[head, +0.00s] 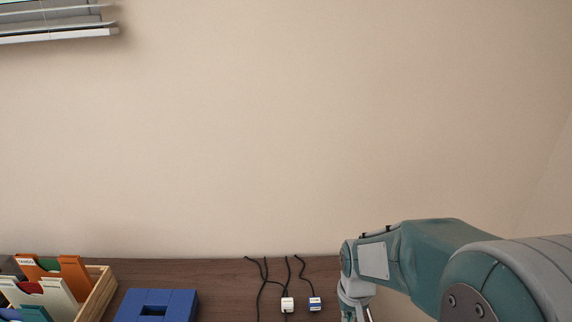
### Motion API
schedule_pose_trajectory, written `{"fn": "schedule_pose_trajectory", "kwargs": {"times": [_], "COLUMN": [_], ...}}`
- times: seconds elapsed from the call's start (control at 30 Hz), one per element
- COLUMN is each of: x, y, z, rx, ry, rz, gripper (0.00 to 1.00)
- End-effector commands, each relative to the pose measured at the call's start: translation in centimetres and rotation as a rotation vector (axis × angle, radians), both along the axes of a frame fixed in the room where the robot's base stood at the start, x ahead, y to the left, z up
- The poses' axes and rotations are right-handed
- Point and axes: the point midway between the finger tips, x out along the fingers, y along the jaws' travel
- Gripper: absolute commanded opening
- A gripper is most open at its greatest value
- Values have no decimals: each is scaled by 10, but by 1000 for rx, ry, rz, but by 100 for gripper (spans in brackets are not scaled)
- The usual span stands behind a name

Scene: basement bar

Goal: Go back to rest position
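My arm comes in from the right edge in the head view and reaches left over the dark wooden table top (218,276). My gripper is at the bottom edge, mostly cut off by the frame. Its fingertips are out of view, so whether it is open, shut or holding something does not show.
A wooden crate (96,298) with colourful folders or sleeves stands at the left. A blue block-shaped object (155,303) with a dark slot lies beside it. Black cables with a white plug (287,304) and a blue-white plug (315,304) lie mid-table. A wall stands behind; blinds (60,28) hang upper left.

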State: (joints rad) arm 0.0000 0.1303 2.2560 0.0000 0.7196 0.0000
Motion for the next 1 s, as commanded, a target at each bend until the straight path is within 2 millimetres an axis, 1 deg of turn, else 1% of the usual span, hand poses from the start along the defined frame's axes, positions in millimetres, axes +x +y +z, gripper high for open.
{"fn": "schedule_pose_trajectory", "kwargs": {"times": [0.03,0.2,0.5,0.8,1.0], "x": [-3,-18,-51,-90,-117], "y": [0,0,0,0,0], "z": [13,48,101,141,159], "rx": [0,0,0,0,0], "ry": [-26,-95,-214,-336,-412], "rz": [0,0,0,0,0], "gripper": [0,0,0,0,0]}}
